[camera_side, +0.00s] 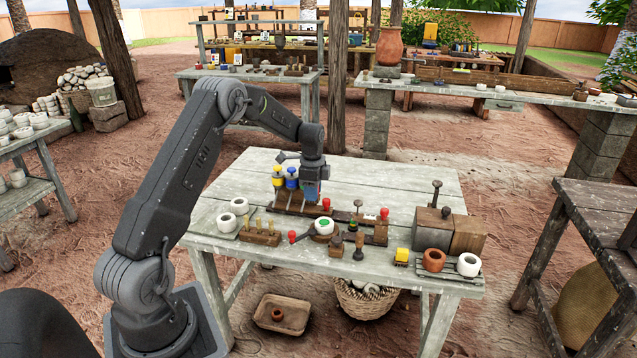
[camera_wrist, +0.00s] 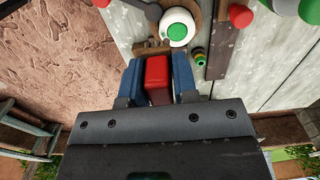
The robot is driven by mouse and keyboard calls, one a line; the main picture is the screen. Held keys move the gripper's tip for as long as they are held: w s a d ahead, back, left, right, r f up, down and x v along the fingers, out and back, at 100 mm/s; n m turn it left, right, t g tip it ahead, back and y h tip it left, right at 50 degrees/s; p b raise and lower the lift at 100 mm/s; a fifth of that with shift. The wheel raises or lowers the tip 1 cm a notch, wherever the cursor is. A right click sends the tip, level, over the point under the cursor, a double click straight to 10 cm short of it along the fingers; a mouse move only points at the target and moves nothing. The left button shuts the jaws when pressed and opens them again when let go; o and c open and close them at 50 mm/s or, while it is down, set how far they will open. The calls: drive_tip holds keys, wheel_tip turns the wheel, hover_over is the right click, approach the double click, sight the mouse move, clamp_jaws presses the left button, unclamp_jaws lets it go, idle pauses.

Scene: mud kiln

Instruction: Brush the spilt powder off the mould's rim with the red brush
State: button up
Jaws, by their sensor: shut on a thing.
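The white round mould (camera_side: 323,226) sits on a wooden piece near the front middle of the table, with green in its centre. In the wrist view the mould (camera_wrist: 190,18) is at the top, and I cannot make out separate powder on its rim. My gripper (camera_wrist: 157,82) is shut on the red brush (camera_wrist: 157,69), held between two blue fingers. Its brown bristle end (camera_wrist: 150,47) points toward the mould and appears close to its lower left; I cannot tell if they touch. In the side view my gripper (camera_side: 311,192) hangs behind the mould.
Yellow and blue bottles (camera_side: 291,178) stand just left of my gripper. The table's back right is clear.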

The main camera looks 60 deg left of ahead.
drive_tip(key=shift+f, duration=4.1)
drive_tip(key=shift+w+d+f, duration=0.1)
drive_tip(key=shift+f, duration=0.25)
drive_tip(key=shift+w+d+f, duration=0.1)
drive_tip(key=shift+w+d, duration=1.8)
drive_tip(key=shift+s+a, duration=2.05)
drive_tip(key=shift+a, duration=0.05)
drive_tip(key=shift+w+d+r, duration=0.1)
drive_tip(key=shift+r, duration=3.95)
drive_tip(key=shift+f, duration=0.1)
